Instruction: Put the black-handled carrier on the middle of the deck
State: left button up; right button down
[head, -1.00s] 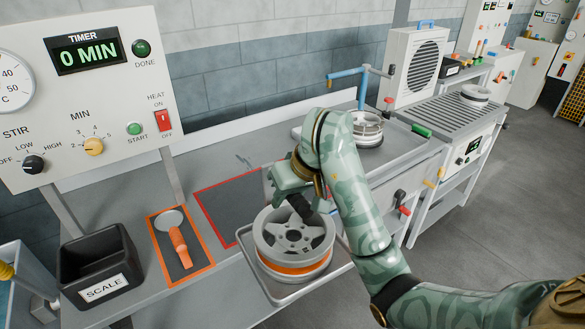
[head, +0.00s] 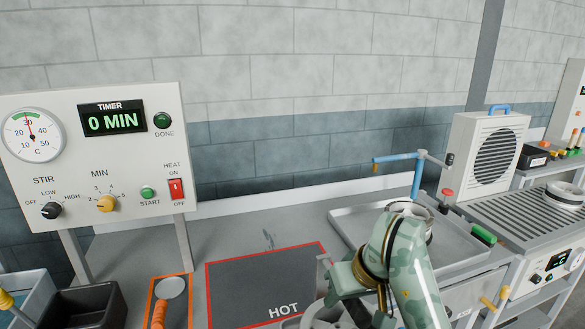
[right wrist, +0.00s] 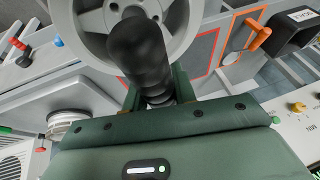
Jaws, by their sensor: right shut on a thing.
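The black handle (right wrist: 140,50) of the carrier stands between the fingers of my right gripper (right wrist: 157,92) in the right wrist view, and the gripper is shut on it. A grey spoked wheel (right wrist: 190,18) shows behind the handle. In the head view my right gripper (head: 358,306) is at the bottom edge, and only the top of the wheel (head: 318,318) shows beside it. The carrier's lower part is cut off, so I cannot tell whether it is lifted. I cannot tell which surface is the deck. My left gripper is not in view.
A dark plate marked HOT (head: 265,285) with a red border lies left of my right gripper. A ladle (head: 160,312) lies in an orange outline. A slatted bench (head: 520,212) stands at the right.

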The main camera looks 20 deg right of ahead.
aim_at(520, 214)
jog(key=i+l+u, duration=0.15)
jog(key=l, duration=1.15)
jog(key=l+u, duration=0.1)
jog(key=l, duration=1.15)
jog(key=k+l+u, duration=0.15)
jog(key=l, duration=1.15)
jog(key=l+u, duration=0.1)
jog(key=l, duration=1.15)
